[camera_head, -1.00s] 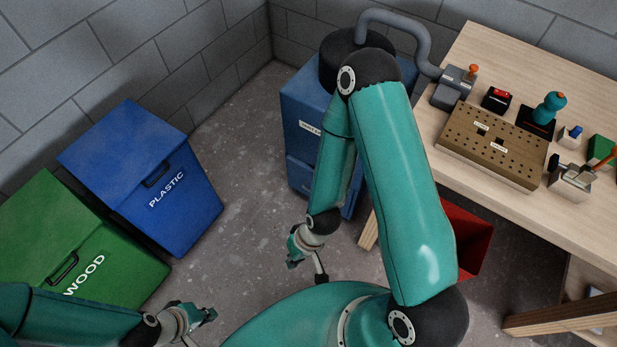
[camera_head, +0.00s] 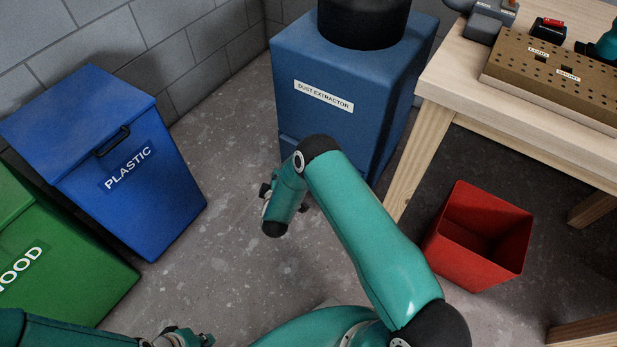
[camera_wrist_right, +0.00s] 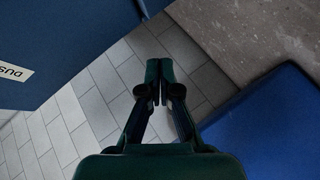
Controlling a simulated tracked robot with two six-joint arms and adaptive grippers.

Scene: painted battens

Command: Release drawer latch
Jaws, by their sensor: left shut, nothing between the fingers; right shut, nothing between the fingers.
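The blue dust extractor (camera_head: 340,75) stands against the back wall, its label facing me. A seam low on its front marks a lower section (camera_head: 290,148), mostly hidden behind my right arm. I cannot make out a latch. My right gripper (camera_head: 266,192) is in front of the extractor's lower left, apart from it, partly hidden by its own wrist. In the right wrist view its fingers (camera_wrist_right: 161,75) are together and empty, with the extractor (camera_wrist_right: 70,40) at the left. My left gripper (camera_head: 203,338) is shut and empty at the bottom edge, partly cut off.
A blue PLASTIC bin (camera_head: 120,150) and a green WOOD bin (camera_head: 60,260) stand at the left. A workbench (camera_head: 460,75) with a drilled block (camera_head: 555,70) is at the right, a red bin (camera_head: 480,235) below it. Floor between bins and extractor is clear.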

